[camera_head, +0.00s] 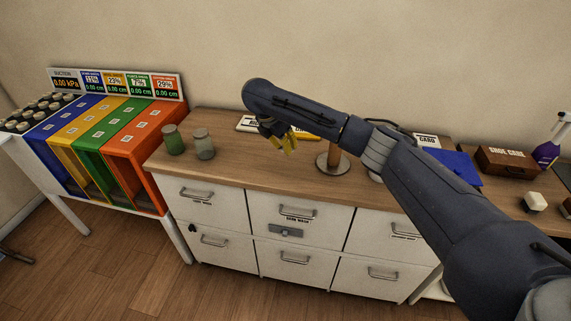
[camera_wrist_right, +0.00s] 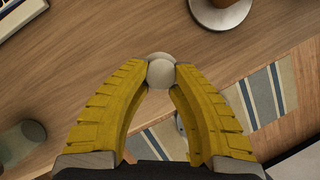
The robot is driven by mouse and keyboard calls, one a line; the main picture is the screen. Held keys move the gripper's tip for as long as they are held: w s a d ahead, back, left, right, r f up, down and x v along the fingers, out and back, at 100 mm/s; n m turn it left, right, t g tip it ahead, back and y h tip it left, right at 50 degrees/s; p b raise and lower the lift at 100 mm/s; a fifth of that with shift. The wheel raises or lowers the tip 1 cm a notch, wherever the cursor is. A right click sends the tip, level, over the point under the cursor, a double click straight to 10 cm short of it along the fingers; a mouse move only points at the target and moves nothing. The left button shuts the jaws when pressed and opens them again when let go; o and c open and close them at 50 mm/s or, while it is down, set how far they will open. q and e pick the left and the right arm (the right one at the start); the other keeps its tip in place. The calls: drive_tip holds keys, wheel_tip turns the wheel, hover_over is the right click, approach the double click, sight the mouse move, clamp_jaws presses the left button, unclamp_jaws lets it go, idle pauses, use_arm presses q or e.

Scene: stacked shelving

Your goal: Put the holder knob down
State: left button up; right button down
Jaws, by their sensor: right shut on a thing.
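The knob (camera_wrist_right: 160,70) is a small, pale, rounded piece between the yellow fingertips in the right wrist view. My right gripper (camera_wrist_right: 161,72) is shut on it, above the wooden counter. In the head view the right gripper (camera_head: 287,143) points down over the counter, left of a round metal base with a wooden post (camera_head: 333,160); the knob cannot be made out there. That base also shows at the top of the right wrist view (camera_wrist_right: 220,14), apart from the knob. The gap between knob and counter cannot be judged. My left gripper is not in view.
The wooden counter (camera_head: 237,170) has bare room left of the gripper. A green jar (camera_head: 173,140) and a greyish jar (camera_head: 203,145) stand at its left. Coloured bins (camera_head: 150,140) stand further left. A brown box (camera_head: 503,161) and spray bottle (camera_head: 548,152) are at the right.

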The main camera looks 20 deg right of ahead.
sight(287, 168)
drive_tip(key=shift+f, duration=4.25)
drive_tip(key=shift+f, duration=0.1)
drive_tip(key=c, duration=1.2)
unclamp_jaws()
drive_tip(key=shift+o, duration=0.2)
